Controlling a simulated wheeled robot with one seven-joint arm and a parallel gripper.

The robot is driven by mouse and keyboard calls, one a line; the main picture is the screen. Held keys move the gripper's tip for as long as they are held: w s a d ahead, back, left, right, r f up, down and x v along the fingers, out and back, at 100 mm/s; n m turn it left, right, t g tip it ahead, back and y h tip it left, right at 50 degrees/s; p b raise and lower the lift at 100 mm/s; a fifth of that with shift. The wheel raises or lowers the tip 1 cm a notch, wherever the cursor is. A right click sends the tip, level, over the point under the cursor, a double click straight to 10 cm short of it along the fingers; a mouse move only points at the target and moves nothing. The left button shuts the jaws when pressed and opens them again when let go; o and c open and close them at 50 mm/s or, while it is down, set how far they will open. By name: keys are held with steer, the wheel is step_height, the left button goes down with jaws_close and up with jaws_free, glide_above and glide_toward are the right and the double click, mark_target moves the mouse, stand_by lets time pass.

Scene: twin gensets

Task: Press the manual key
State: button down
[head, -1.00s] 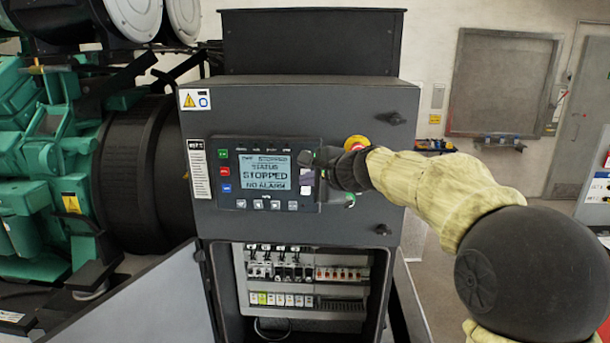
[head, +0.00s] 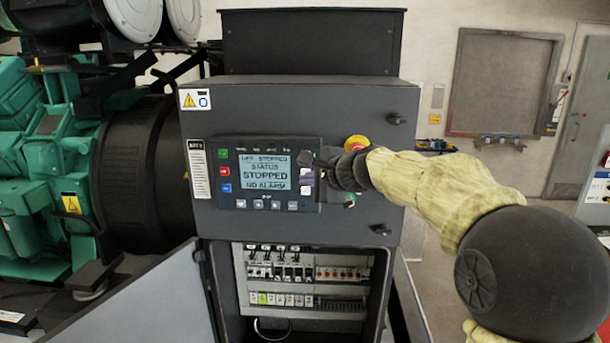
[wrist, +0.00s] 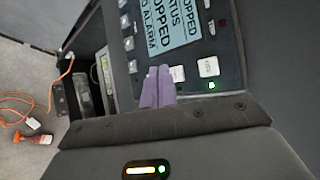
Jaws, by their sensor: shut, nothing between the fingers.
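The controller panel (head: 268,174) is on the front of the grey cabinet. Its screen (head: 264,172) reads STOPPED and NO ALARM. Pale keys stand right of the screen; one white key (wrist: 208,67) has a lit green lamp beside it in the wrist view, and another pale key (wrist: 178,73) is partly hidden by my fingers. Their labels are too small to tell which is the manual key. My gripper (head: 311,160) is at the panel's right edge. In the wrist view its purple fingers (wrist: 158,72) are shut and empty, with the tips close over the key area; contact cannot be told.
A red and yellow stop button (head: 356,143) is just behind my wrist. The cabinet's lower door (head: 140,300) hangs open, showing breakers (head: 290,271). A green engine (head: 30,150) stands at left. Floor at the right is clear.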

steer(key=shift+w, duration=0.15)
steer(key=shift+w, duration=0.35)
steer(key=shift+w+p, duration=0.3)
steer(key=shift+w, duration=0.1)
stand_by(1.0)
steer(key=shift+s+b, duration=0.55)
steer(key=shift+s, duration=0.35)
steer(key=s+b, duration=0.2)
steer(key=s, duration=0.4)
steer(key=shift+b, duration=0.35)
